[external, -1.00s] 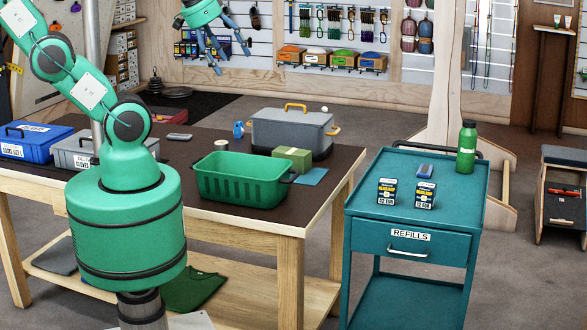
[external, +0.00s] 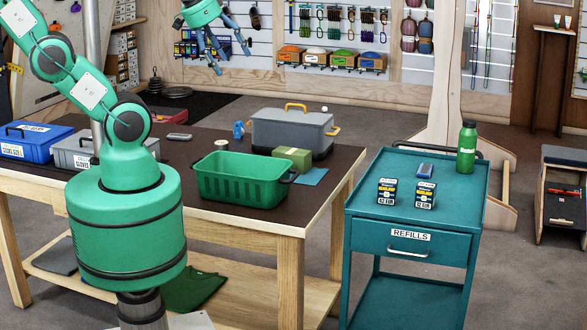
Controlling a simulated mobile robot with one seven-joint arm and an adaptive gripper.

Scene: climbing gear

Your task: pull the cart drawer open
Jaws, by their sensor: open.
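The teal cart (external: 358,200) stands to the right of the workbench. Its drawer (external: 372,239) is shut, with a "REFILLS" label (external: 411,236) and a pale bar handle (external: 408,252) on its front. My gripper (external: 222,62) is at the top of the view, left of centre, high up and far from the drawer. Its blue-grey fingers hang spread apart and empty. Nothing covers the drawer front or the handle.
On the cart top are two small dark boxes (external: 387,192), a blue block (external: 424,171) and a green bottle (external: 467,148). The workbench (external: 318,208) holds a green basket (external: 243,182), a grey toolbox (external: 290,132) and blue case (external: 33,141).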

